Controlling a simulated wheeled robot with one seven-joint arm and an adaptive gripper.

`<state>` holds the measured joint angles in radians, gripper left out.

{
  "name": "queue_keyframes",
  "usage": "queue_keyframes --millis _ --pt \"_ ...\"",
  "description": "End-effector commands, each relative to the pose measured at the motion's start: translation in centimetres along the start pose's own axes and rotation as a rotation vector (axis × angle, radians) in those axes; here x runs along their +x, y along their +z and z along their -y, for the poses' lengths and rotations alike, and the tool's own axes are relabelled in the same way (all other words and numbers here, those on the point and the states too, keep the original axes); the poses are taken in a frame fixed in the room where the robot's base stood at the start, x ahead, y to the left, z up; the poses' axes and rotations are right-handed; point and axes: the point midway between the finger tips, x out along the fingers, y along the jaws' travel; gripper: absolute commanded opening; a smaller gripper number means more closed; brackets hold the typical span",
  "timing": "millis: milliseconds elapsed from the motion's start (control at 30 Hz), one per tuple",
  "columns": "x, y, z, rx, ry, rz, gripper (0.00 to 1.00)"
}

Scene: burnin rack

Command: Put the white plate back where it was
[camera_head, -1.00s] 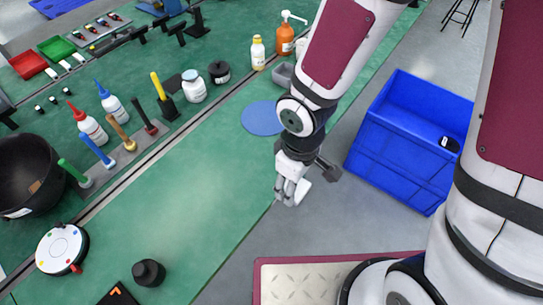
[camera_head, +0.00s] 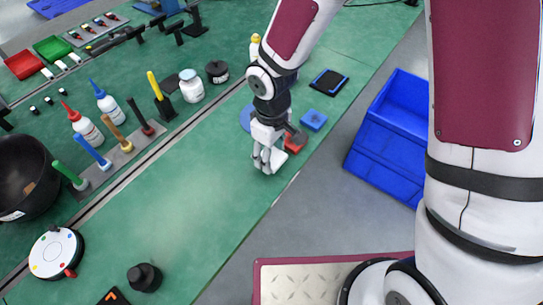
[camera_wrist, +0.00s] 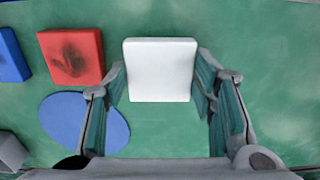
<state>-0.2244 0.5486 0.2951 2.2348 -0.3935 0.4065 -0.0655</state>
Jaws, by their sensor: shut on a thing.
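My gripper (camera_head: 266,164) is over the green table near its right edge, pointing down. It is shut on a square white plate (camera_wrist: 160,70), which shows between the two fingers in the wrist view. In the head view only a small part of the plate shows beside the fingers. A red block (camera_wrist: 74,56) with a dark smudge lies left of the plate in the wrist view, beside a blue block (camera_wrist: 10,56). I cannot tell how high the plate is above the table.
A round blue disc (camera_wrist: 84,122) lies below the red block in the wrist view. A black blue-edged tray (camera_head: 329,82) lies behind the blocks. A blue crate (camera_head: 388,140) stands right of the table. The table's middle (camera_head: 190,210) is clear; bottles and a tool rack stand left.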

Motion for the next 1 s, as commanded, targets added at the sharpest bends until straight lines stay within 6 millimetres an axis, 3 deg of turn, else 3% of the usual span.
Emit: queue_keyframes --millis 133,500,533,600,1000 --pt "1.9 0.0 0.1 -0.001 -0.001 0.002 0.24" --pt "2.4 0.0 0.0 0.000 0.000 0.000 0.24" --pt "2.3 0.0 0.0 0.000 0.000 0.000 0.55" --pt "2.3 0.0 0.0 0.000 0.000 0.000 0.71" --pt "1.9 0.1 0.1 0.000 0.000 -0.001 0.71"
